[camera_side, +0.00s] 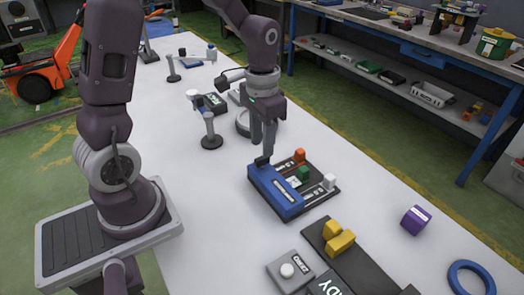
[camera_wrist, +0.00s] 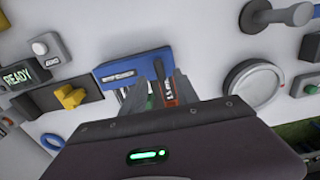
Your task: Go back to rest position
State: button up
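My gripper (camera_side: 262,149) points down over the back end of the blue block unit (camera_side: 272,192). Its two fingers look apart, and nothing clearly shows held between them. In the wrist view my gripper (camera_wrist: 169,78) reaches over the same blue unit (camera_wrist: 118,74). A small dark piece (camera_side: 262,161) stands on the blue unit just under the fingertips; I cannot tell whether they touch it.
A yellow piece (camera_side: 339,239), a grey button box (camera_side: 290,270), a purple cube (camera_side: 416,220) and a blue ring (camera_side: 471,279) are in front. Posts, such as this one (camera_side: 210,130), and a round grey base (camera_wrist: 254,82) stand near my arm.

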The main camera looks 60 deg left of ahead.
jog(key=shift+r, duration=1.6)
jog(key=shift+s, duration=0.1)
jog(key=s+d+r+t, duration=0.2)
jog(key=s+d+r, duration=0.1)
jog(key=s+r, duration=0.2)
jog(key=s+d+r+t, duration=0.3)
jog(key=s+r, duration=0.3)
jog(key=s, duration=0.4)
jog(key=shift+s+t, duration=0.3)
